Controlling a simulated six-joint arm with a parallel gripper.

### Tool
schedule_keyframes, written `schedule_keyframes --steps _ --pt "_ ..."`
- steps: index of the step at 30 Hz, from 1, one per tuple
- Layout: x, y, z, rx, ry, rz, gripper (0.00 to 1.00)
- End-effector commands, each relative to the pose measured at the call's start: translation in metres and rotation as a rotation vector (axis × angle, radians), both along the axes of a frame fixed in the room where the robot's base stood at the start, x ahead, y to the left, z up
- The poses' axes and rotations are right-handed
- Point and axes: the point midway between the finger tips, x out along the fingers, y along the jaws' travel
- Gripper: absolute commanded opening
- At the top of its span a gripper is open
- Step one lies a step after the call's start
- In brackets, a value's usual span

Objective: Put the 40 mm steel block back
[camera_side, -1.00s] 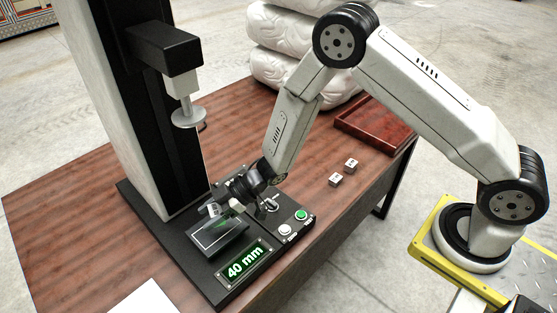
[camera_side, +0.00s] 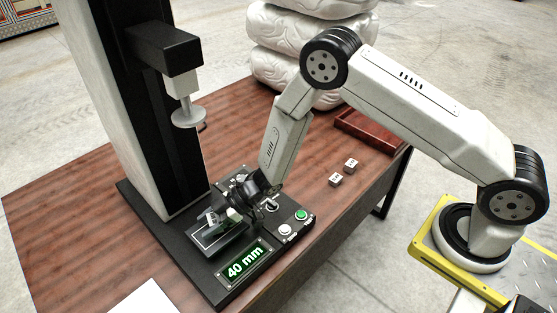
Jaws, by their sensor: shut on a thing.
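My gripper (camera_side: 222,218) is low over the dark plate (camera_side: 213,243) of the black measuring stand, at the foot of its column. It is shut on the 40 mm steel block (camera_side: 211,219), which shows only as a small grey shape, largely hidden by the jaws. I cannot tell whether the block touches the plate. The display (camera_side: 243,263) on the stand's front reads "40 mm" in green. Two other small steel blocks, one nearer (camera_side: 335,180) and one farther (camera_side: 350,165), stand on the wooden table to the right.
The stand's head with a round white foot (camera_side: 188,115) hangs above the plate. A white button (camera_side: 285,230) and a green button (camera_side: 301,215) lie right of the plate. A red-brown tray (camera_side: 372,132) is at the table's back right. White sacks (camera_side: 300,50) are stacked behind.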

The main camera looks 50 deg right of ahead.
Motion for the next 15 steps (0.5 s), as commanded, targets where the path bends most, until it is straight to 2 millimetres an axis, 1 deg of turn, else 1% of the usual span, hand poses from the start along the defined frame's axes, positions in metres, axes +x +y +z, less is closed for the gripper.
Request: schedule_keyframes --steps 8,9,11,12,15 --pt "0.0002 0.0002 -0.0037 0.002 -0.001 0.0 0.0" --pt "-0.0003 0.0 -0.004 0.0 0.001 0.0 0.71" --pt "-0.0003 -0.0001 -0.0039 0.0 0.001 0.0 0.9" --pt "-0.0003 -0.0001 -0.0039 0.0 0.001 0.0 0.94" --pt "-0.0002 -0.0001 -0.0038 0.0 0.001 0.0 0.94"
